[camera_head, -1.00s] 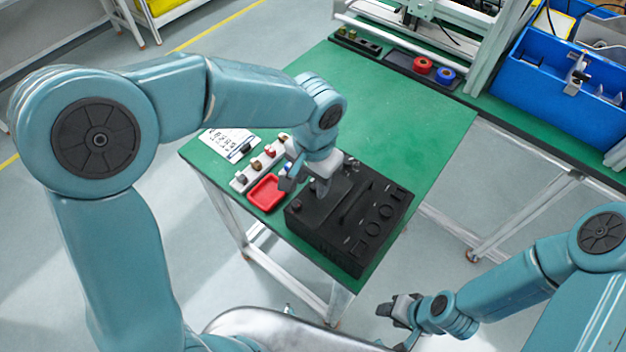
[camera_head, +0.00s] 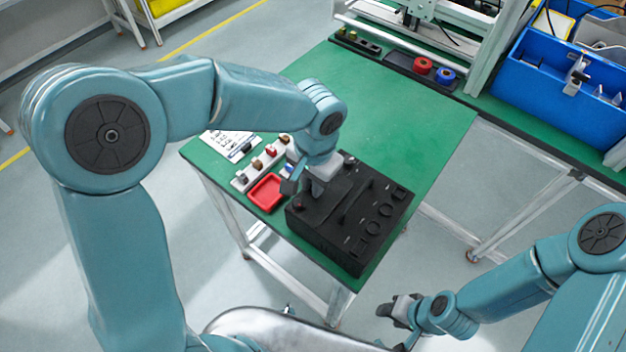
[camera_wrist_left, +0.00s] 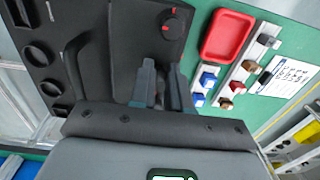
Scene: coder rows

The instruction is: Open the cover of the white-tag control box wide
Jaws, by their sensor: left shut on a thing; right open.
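The black control box (camera_head: 375,228) sits on the near end of the green table, with round sockets and a raised handle bar on top. In the left wrist view its dark top (camera_wrist_left: 110,30) shows a red-marked knob (camera_wrist_left: 172,22) and the curved handle (camera_wrist_left: 72,75). No white tag can be made out, and the cover's edge and opening angle are unclear. My left gripper (camera_head: 316,188) is down at the box top, its fingers (camera_wrist_left: 160,85) shut on a part of the box that they mostly hide. My right gripper (camera_head: 397,310) is open and empty, away from the box.
A red tray (camera_head: 267,192) and a grey strip (camera_head: 262,163) with several small coloured parts lie left of the box. A printed sheet (camera_head: 230,144) is beyond them. The table middle (camera_head: 415,125) is clear. A blue bin (camera_head: 560,75) stands at the back right.

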